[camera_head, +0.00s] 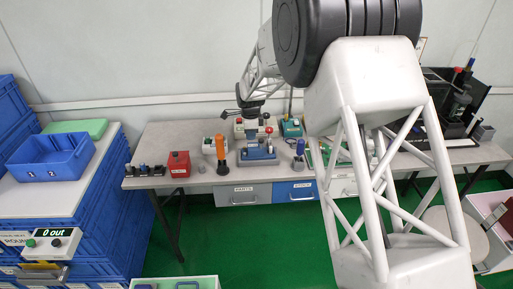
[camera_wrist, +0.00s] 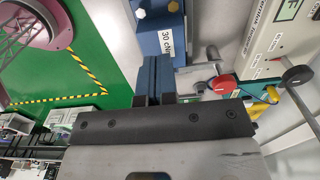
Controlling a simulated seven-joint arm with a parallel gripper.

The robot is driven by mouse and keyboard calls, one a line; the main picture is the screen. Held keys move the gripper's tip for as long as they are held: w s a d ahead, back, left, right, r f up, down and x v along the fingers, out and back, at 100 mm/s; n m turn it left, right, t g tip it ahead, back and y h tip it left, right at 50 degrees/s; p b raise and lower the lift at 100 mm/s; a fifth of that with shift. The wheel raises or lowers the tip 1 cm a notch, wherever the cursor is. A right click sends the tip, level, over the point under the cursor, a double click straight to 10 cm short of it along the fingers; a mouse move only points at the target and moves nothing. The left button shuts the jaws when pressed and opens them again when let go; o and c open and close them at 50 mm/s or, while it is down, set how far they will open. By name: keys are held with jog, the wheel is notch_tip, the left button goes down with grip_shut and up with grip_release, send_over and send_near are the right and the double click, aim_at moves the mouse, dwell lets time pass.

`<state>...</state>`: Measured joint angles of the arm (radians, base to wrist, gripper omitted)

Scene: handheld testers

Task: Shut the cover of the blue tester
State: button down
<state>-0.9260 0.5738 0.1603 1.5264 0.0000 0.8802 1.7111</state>
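A blue device (camera_head: 258,155) with a red ball knob stands on the bench in the head view. Behind it to the right is a smaller teal-blue box (camera_head: 291,128). In the wrist view a blue body (camera_wrist: 160,32) labelled "30 cN" lies just beyond my fingertips. I cannot tell for sure which of these is the tester, and no cover can be made out clearly. My gripper (camera_head: 240,113) is above the bench, behind and left of the blue device. In the wrist view its fingers (camera_wrist: 154,76) are together, with nothing visible between them.
A red knob (camera_wrist: 223,85) and a beige instrument (camera_wrist: 285,40) are close on the right in the wrist view. An orange-handled tool (camera_head: 220,148) and a red box (camera_head: 179,163) stand left on the bench. My arm hides part of the bench's right side.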

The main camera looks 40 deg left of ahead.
jog(key=shift+r, duration=3)
jog(key=w+d+r+n, duration=0.15)
jog(key=d+r, duration=0.25)
jog(key=d, duration=0.4)
jog(key=w+d+r, duration=0.2)
jog(key=d+r, duration=0.2)
jog(key=d, duration=0.3)
jog(key=w+d+r+n, duration=0.15)
jog(key=d+r, duration=0.25)
jog(key=d, duration=0.4)
jog(key=s+d+r+n+t, duration=0.15)
jog(key=d+r, duration=0.25)
jog(key=d, duration=0.7)
jog(key=s+d+r+m+g, duration=0.15)
jog(key=d+r, duration=0.25)
jog(key=d, duration=0.7)
jog(key=s+d+r+n+t, duration=0.1)
jog(key=s+d+r+n, duration=0.1)
jog(key=s+d, duration=0.6)
jog(key=s+d+r+n+t, duration=0.1)
jog(key=s+d, duration=0.4)
jog(key=d, duration=0.7)
jog(key=s+d+f+n, duration=0.2)
jog(key=s+d+f, duration=0.2)
jog(key=s+d, duration=0.8)
jog(key=s, duration=0.5)
jog(key=shift+n+t, duration=0.3)
jog(key=shift+n, duration=0.1)
